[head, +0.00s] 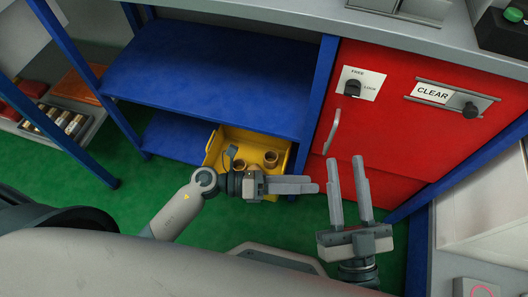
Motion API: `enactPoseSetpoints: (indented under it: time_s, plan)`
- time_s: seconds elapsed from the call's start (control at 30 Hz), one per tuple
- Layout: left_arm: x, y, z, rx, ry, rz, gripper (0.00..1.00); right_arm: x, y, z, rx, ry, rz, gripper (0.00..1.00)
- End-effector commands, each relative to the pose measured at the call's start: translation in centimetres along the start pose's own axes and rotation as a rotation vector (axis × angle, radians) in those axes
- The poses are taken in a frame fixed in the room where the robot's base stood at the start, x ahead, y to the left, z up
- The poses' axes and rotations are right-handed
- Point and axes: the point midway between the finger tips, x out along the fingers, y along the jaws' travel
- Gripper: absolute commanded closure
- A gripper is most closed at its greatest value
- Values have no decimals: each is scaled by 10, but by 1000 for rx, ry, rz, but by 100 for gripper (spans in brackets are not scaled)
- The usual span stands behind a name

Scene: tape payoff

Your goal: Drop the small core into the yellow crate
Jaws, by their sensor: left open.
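The yellow crate (222,133) is low down beneath the blue shelves, left of the red cabinet. Two round, hollow, tan-yellow cores lie inside it, one at the right (270,159) and one at the left (238,165). I cannot tell which one is the small core. My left gripper (316,185) comes in from the left across the front of the crate, seen side-on, open, with nothing visible in it. It hides part of the crate's front. My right gripper (345,159) points up the picture in front of the red cabinet, its fingers apart and empty.
Blue shelves (210,75) stand over and behind the crate. The red cabinet (400,130) with a handle (332,130) and knobs is close to the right gripper. A side rack (75,90) holds several items at left.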

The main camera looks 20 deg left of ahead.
Motion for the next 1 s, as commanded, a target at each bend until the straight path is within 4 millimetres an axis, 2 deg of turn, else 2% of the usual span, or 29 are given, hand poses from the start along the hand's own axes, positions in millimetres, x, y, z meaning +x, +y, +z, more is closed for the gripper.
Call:
enactPoseSetpoints:
  time_s: [0.03,0.1,0.2,0.3,0.4,0.57,0.7,0.83,1.0]
  plan:
    - [2,-26,5,-101,-75,-66,36,0,0,0,0,0,0,69]
    - [0,-58,18,-254,-177,-158,36,0,0,0,0,0,0,69]
    - [-10,-96,37,-484,-311,-287,36,0,0,0,0,0,0,69]
    - [-26,-124,56,-726,-431,-416,36,0,0,0,0,0,0,69]
    - [-46,-142,72,-978,-533,-542,36,0,0,0,1,0,0,69]
    - [-75,-155,86,-1387,-654,-738,36,0,0,0,1,0,0,69]
    - [-91,-157,88,-1673,-707,-871,36,0,0,0,1,0,0,69]
    - [-98,-157,87,-1833,-722,-944,36,0,0,0,1,0,0,69]
    - [-100,-157,86,-1896,-725,-973,36,0,0,0,1,-1,0,69]
